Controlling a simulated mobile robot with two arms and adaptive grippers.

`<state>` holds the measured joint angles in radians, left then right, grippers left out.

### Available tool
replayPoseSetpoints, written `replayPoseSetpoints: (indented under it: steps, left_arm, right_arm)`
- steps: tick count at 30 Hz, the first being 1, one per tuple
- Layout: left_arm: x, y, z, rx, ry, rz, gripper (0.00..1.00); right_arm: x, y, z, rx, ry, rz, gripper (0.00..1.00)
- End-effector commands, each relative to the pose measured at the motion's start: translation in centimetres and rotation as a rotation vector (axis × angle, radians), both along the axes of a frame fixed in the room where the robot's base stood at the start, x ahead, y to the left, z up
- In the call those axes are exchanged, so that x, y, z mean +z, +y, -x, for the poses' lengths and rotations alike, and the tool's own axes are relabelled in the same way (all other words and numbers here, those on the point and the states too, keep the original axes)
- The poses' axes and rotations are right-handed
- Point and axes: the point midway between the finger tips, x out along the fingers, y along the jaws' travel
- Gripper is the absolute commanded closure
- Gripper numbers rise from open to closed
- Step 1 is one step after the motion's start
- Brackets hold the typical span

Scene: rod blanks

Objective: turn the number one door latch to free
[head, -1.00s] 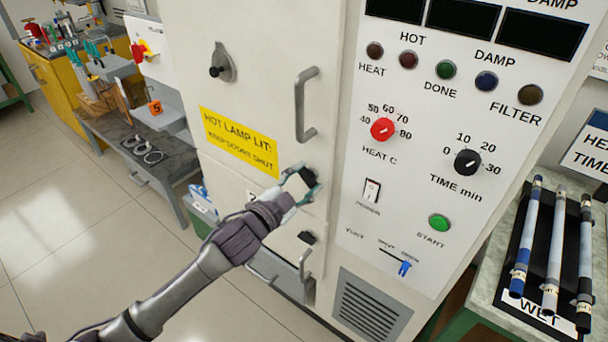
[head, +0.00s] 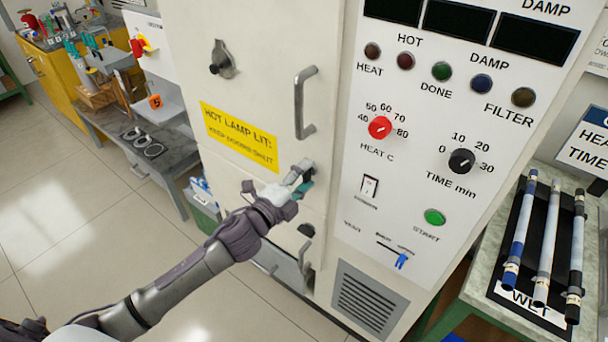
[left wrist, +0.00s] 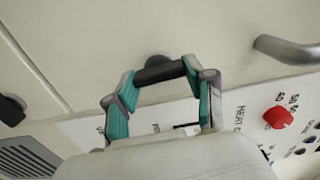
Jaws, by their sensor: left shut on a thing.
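My left gripper (head: 302,180) is at the front of the pale cabinet, at a door latch beside the panel seam. In the left wrist view, its green-padded fingers (left wrist: 160,74) are shut on the two ends of the latch's black bar (left wrist: 158,73). The latch's round base shows behind the bar. In the head view the gripper hides this latch. A second black latch (head: 306,230) sits lower on the cabinet and also shows in the left wrist view (left wrist: 11,110). I cannot read a door number on the held latch. My right gripper is not in view.
A grey pull handle (head: 299,104) stands out above the held latch. The control panel with the red heat knob (head: 380,127) is to the right. A yellow warning label (head: 239,137) is to the left. A tray of rods (head: 541,235) lies at the right.

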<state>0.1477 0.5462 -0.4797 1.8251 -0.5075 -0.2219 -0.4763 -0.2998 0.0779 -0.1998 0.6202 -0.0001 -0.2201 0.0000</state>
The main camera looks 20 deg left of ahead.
Motion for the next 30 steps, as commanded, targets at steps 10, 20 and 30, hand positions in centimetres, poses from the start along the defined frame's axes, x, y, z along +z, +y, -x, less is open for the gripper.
replayPoseSetpoints:
  steps: [10, 20, 30]
  left_arm:
    - [-0.10, -0.07, 0.03, -0.002, -0.019, -0.056, 0.81]
    - [-0.13, -0.05, 0.04, -0.002, -0.019, -0.058, 0.81]
    - [-0.08, -0.02, 0.02, -0.001, -0.019, -0.056, 0.21]
  right_arm:
    - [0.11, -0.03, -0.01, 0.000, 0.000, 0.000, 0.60]
    - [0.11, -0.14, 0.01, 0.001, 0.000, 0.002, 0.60]
    - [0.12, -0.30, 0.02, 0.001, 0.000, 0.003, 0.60]
